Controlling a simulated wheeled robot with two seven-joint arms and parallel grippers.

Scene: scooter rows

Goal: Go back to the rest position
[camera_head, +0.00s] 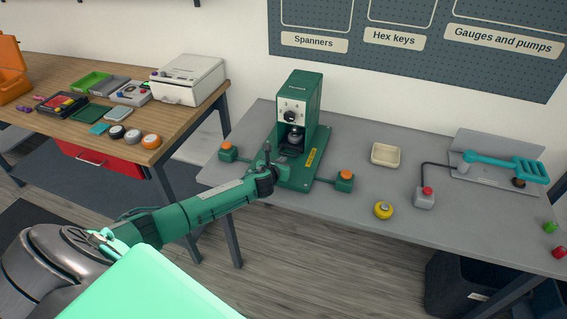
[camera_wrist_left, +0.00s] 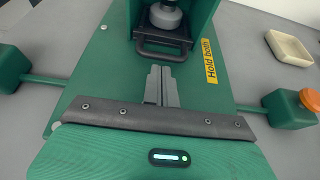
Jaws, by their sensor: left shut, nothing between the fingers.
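My left arm reaches in from the left in the head view, and its gripper (camera_head: 268,160) is at the front of the green press (camera_head: 302,106) on the grey table. In the left wrist view the two fingers (camera_wrist_left: 161,84) are together with nothing between them. They point at the black handle (camera_wrist_left: 160,50) at the foot of the press, over the green base plate (camera_wrist_left: 107,62). I cannot tell whether they touch the handle. My right gripper is not in view.
Orange-topped button boxes (camera_head: 227,151) flank the press, the right one (camera_head: 344,181) near the table's front edge. A cream tray (camera_head: 385,155), a yellow round part (camera_head: 383,210) and a teal-handled device (camera_head: 500,165) stand to the right. A wooden table (camera_head: 60,75) with boxes is left.

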